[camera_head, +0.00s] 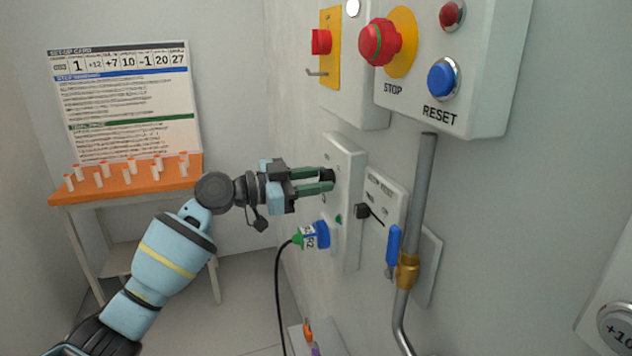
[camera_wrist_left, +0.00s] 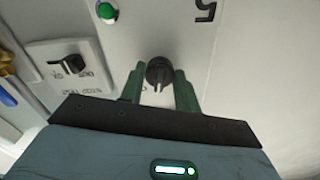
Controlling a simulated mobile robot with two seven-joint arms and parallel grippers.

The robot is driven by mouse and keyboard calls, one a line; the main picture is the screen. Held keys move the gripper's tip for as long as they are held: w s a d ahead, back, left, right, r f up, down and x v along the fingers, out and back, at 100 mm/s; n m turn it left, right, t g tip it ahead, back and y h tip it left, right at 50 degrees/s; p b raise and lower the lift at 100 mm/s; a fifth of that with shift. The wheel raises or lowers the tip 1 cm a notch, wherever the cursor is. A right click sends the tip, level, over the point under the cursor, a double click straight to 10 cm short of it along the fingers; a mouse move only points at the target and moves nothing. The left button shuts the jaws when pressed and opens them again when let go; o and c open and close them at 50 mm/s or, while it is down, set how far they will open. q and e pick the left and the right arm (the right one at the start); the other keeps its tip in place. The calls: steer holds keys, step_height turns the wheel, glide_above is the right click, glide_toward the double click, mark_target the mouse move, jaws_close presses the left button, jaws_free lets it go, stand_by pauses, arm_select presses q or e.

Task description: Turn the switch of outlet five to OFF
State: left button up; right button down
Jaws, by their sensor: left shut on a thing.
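The outlet five panel (camera_head: 346,216) is a tall white box on the wall. The switch (camera_wrist_left: 159,72) is a round black knob with a white pointer mark; in the head view the knob (camera_head: 327,175) is partly hidden by the fingers. My left gripper (camera_head: 312,181) is shut on the knob, one green finger on each side, as the left wrist view (camera_wrist_left: 160,88) also shows. My right gripper is out of view.
A blue plug (camera_head: 321,234) with a hanging black cable sits in the panel below the switch. To the right are a smaller switch plate (camera_head: 385,200), a pipe with a blue valve handle (camera_head: 393,245), and a STOP/RESET box (camera_head: 470,110). An orange-topped table (camera_head: 125,187) stands left.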

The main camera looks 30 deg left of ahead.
arm_select(q)
steer(key=n+p, duration=0.2)
steer(key=n, duration=0.4)
steer(key=shift+r, duration=0.2)
steer(key=n+p, duration=0.1)
steer(key=n, duration=0.2)
steer(key=shift+n+p, duration=0.4)
steer(key=shift+n, duration=0.5)
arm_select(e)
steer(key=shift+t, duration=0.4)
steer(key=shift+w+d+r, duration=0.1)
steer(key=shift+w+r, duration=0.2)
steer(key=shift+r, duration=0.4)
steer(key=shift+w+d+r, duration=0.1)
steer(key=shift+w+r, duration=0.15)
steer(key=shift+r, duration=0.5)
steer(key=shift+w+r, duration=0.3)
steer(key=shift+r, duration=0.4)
arm_select(q)
steer(key=shift+f, duration=0.1)
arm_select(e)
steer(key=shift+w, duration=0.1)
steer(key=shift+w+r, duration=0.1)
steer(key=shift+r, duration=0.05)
arm_select(q)
steer(key=o, duration=1)
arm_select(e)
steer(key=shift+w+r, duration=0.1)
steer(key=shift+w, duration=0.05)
